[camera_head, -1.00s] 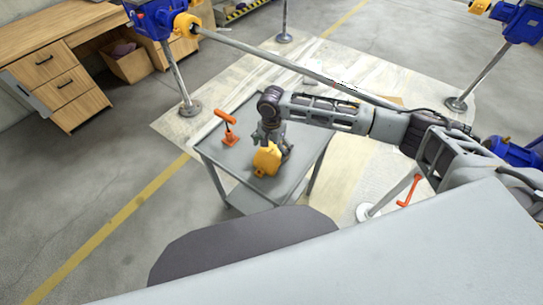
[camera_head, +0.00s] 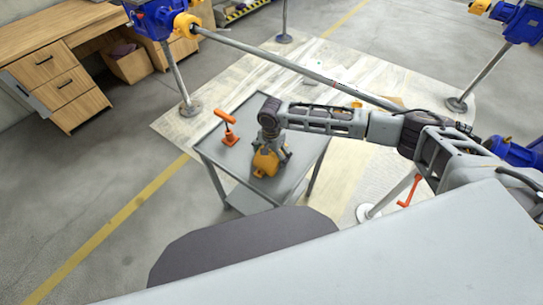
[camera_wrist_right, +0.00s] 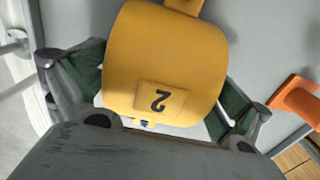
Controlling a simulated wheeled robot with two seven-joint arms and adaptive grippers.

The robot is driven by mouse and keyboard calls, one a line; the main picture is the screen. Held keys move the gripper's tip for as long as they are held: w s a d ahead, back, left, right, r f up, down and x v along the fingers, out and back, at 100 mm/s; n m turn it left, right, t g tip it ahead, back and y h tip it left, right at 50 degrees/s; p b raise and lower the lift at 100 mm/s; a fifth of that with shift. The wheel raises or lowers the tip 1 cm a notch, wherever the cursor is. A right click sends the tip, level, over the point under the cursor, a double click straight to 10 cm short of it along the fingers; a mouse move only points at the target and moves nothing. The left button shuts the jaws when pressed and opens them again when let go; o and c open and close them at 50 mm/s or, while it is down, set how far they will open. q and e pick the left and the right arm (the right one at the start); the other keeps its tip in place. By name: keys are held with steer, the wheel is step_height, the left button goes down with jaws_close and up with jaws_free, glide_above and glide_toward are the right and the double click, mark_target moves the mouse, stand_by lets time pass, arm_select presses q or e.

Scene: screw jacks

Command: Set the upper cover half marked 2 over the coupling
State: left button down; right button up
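The yellow upper cover half (camera_head: 264,164) sits on the grey cart. In the right wrist view the cover half (camera_wrist_right: 165,55) shows its raised "2", upside down. My right gripper (camera_head: 270,150) is down over it. In the wrist view its green-padded fingers (camera_wrist_right: 160,88) are spread on either side of the cover, and a firm grip is not visible. A yellow part (camera_head: 185,25) is around the long shaft beside the left blue jack; I cannot make out the coupling itself there. My left gripper is not in view.
The grey cart (camera_head: 222,172) also carries an orange tool-like piece (camera_head: 229,128) left of the cover. The long shaft (camera_head: 290,66) runs behind the cart between the blue jacks. Wooden drawers (camera_head: 62,88) stand at the left. An orange crank (camera_head: 410,190) is at the right.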

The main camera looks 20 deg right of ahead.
steer(key=c, duration=1)
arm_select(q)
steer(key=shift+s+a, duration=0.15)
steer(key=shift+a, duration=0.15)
arm_select(e)
steer(key=shift+r, duration=0.1)
steer(key=shift+r, duration=0.55)
step_height(320, 180, up, 8)
steer(key=shift+f+p, duration=0.2)
steer(key=shift+p, duration=0.2)
steer(key=shift+r, duration=0.5)
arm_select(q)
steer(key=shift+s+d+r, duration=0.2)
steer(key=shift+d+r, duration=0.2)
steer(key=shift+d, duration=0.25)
arm_select(e)
steer(key=shift+r, duration=0.1)
